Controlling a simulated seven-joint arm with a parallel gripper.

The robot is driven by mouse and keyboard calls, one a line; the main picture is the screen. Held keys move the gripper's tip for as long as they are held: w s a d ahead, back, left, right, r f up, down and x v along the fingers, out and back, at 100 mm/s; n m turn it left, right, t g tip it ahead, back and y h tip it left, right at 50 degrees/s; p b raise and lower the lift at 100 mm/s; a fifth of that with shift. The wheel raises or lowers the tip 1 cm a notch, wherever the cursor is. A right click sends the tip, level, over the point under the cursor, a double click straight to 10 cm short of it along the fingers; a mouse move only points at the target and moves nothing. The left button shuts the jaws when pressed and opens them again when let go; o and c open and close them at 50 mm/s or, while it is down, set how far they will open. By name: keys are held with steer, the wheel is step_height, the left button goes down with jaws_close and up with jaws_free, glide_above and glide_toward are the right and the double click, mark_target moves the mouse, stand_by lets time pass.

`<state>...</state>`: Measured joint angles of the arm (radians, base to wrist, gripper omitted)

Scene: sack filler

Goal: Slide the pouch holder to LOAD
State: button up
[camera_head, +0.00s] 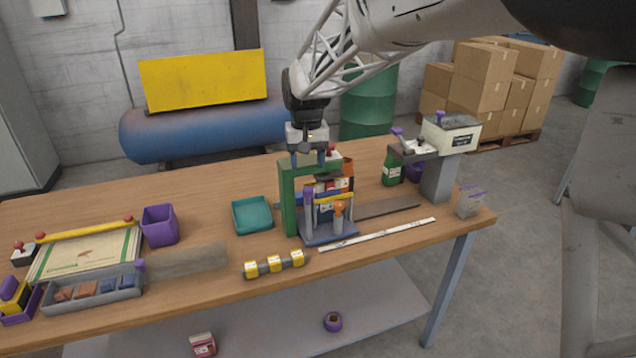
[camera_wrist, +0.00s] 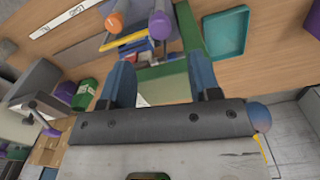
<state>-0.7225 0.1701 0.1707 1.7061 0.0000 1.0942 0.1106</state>
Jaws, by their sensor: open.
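The pouch holder appears to be the grey-blue base (camera_head: 330,234) with a purple upright (camera_head: 308,203), an orange-topped post (camera_head: 338,214) and a yellow bar (camera_head: 333,199). It stands at the foot of a green frame (camera_head: 289,208). My gripper (camera_head: 311,162) is open and empty above the frame, pointing down. In the wrist view my gripper's blue fingers (camera_wrist: 160,80) are spread apart, with the orange knob (camera_wrist: 115,23) and purple upright (camera_wrist: 158,23) beyond them.
A dark strip (camera_head: 388,208) lies behind the white strip. A green can (camera_head: 392,168) and a grey scale-like machine (camera_head: 450,136) stand at the right. A teal tray (camera_head: 252,215) is left of the frame. Yellow-and-grey pieces (camera_head: 274,265) lie near the front edge.

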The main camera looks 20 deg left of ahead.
mark_target(308, 189)
steer(key=shift+f, duration=3.8)
steer(key=shift+c, duration=0.3)
jaws_close()
